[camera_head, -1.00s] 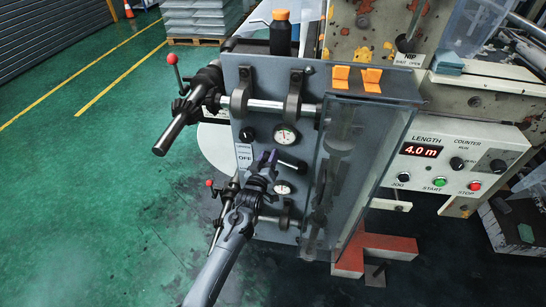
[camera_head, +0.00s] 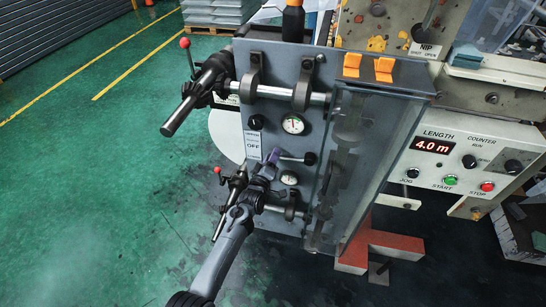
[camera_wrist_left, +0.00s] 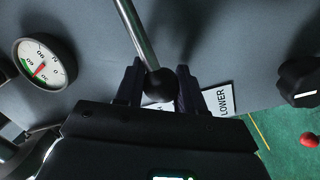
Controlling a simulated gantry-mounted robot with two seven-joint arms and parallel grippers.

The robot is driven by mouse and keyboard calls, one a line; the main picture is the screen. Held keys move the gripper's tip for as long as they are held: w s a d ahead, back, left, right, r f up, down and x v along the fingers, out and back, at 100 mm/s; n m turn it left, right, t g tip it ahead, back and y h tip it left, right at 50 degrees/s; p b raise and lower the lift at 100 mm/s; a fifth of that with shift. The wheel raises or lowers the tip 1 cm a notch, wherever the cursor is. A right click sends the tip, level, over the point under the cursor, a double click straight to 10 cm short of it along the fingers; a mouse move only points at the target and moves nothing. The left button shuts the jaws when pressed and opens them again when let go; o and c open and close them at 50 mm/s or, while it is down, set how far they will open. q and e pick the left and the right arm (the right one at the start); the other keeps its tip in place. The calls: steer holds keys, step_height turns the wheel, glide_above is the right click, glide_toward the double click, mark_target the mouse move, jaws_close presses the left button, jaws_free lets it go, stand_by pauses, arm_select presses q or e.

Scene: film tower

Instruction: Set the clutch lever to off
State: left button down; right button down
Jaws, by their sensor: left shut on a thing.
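The clutch lever (camera_head: 293,158) is a short metal rod on the grey panel. In the head view it lies about level, between a dark round end at right and my left gripper (camera_head: 272,158). In the left wrist view the lever's black ball knob (camera_wrist_left: 162,85) sits between the fingers of my left gripper (camera_wrist_left: 158,88), which is shut on it. The white label (camera_head: 254,146) reading OFF is just up and left of the gripper. In the wrist view a label (camera_wrist_left: 218,99) reading LOWER is partly hidden by a finger. My right gripper is out of view.
A dial gauge (camera_head: 293,124) is above the lever and a smaller gauge (camera_head: 289,178) is below. A black selector knob (camera_head: 255,122) is at upper left. A clear guard (camera_head: 352,175) stands close on the right. Open green floor (camera_head: 90,190) is left.

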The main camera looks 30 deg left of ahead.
arm_select(q)
steer(key=shift+f, duration=0.2)
steer(key=c, duration=0.7)
jaws_free()
steer(key=shift+d+r, duration=0.1)
steer(key=shift+p+v, duration=1.55)
steer(key=shift+v, duration=3.9)
